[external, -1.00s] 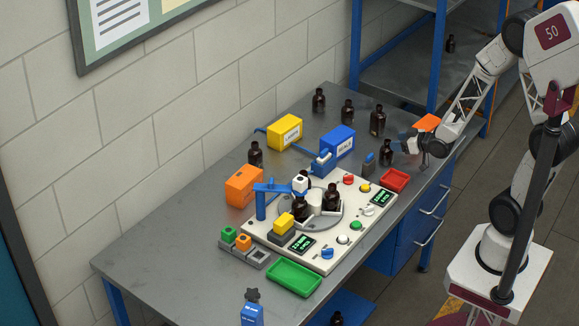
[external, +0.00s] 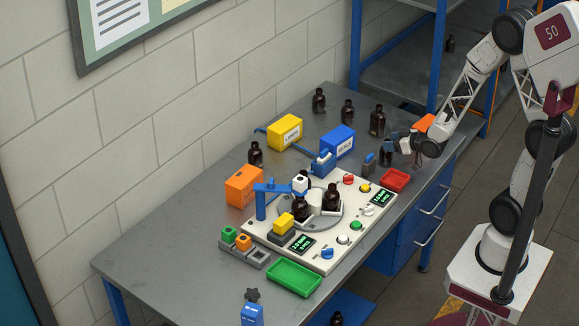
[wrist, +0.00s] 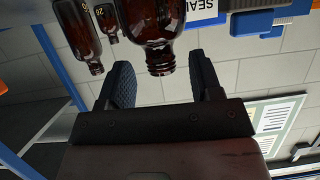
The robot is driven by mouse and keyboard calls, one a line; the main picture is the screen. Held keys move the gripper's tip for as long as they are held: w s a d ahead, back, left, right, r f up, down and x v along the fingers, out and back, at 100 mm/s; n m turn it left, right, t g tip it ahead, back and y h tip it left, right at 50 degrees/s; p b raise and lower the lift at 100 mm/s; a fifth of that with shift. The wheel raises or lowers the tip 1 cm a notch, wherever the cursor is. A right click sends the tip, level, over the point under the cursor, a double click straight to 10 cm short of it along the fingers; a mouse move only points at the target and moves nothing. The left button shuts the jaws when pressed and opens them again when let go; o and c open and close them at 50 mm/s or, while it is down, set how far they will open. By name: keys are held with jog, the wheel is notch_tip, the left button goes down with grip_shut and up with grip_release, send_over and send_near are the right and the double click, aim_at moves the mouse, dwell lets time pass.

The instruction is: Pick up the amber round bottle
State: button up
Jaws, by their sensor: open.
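Several amber bottles with dark necks stand on the grey bench. One amber bottle (external: 385,158) stands near the bench's right edge, right by my gripper (external: 394,141). In the wrist view, which is upside down, this bottle (wrist: 153,25) has a rounded shoulder and a ridged open neck. My gripper (wrist: 161,80) is open, with its two dark textured fingers on either side of the bottle's neck region. Two other bottles show at the left of the wrist view, the nearer being an amber bottle (wrist: 78,35).
Bottles stand behind, including a taller one (external: 377,120). A white panel (external: 372,213) with a turntable fills the bench middle.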

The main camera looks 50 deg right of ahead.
jog(key=shift+x, duration=1.9)
jog(key=c, duration=1)
